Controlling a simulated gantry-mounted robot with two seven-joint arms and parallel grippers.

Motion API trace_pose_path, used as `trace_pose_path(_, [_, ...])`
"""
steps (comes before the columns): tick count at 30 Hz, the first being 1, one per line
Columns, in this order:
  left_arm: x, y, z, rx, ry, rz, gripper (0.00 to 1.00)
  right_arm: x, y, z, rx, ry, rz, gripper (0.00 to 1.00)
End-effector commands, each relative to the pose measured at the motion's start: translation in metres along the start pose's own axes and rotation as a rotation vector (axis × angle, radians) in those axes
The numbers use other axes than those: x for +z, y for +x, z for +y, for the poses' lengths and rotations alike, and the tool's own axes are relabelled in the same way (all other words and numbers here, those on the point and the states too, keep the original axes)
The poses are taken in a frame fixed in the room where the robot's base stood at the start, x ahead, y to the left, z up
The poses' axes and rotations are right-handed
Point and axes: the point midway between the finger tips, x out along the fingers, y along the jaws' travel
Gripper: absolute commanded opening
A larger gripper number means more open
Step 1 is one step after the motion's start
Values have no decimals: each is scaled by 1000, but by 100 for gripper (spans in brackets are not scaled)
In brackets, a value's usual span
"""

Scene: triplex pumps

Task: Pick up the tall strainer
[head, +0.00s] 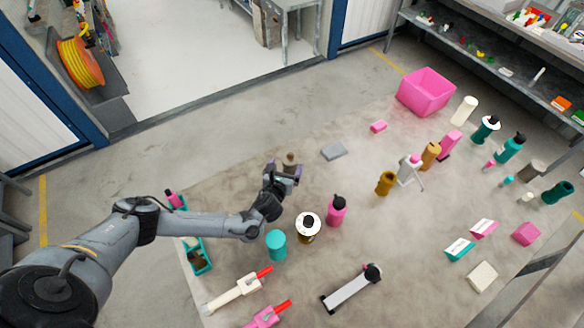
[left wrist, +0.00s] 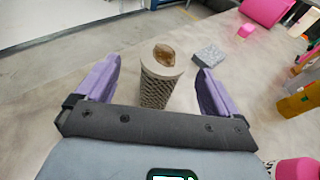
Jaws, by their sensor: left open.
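In the head view only the top of the strainer (head: 289,158) shows; my left gripper (head: 284,172) hides the rest. My right gripper is not in view.
A grey block (head: 334,151) lies just right of the strainer. A pink bottle (head: 337,212), a white-topped jar (head: 308,228) and a teal cup (head: 276,245) stand nearer. A pink bin (head: 426,92) is at the back right. The surface behind the strainer is clear.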

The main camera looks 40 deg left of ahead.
Motion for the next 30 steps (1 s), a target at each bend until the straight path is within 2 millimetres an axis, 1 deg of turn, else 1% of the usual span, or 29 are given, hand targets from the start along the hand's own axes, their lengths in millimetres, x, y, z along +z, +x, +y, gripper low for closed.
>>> trace_pose_path(1, [0,6,-1,0,-1,-2,95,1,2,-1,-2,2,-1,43])
trace_pose_path(3, [0,13,-1,0,-2,-2,95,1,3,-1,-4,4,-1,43])
trace_pose_path(8, [0,20,0,1,-3,0,95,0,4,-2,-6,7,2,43])
trace_pose_path(11, [0,28,-2,1,-1,-1,95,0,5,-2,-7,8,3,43])
trace_pose_path(18, [0,58,-5,0,-2,-1,95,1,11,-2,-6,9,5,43])
trace_pose_path(21, [0,66,-5,0,-2,0,95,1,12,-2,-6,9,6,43])
trace_pose_path(24, [0,70,-4,0,-2,1,95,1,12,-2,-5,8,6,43])
trace_pose_path(30, [0,70,-4,0,-2,1,95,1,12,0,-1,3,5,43])
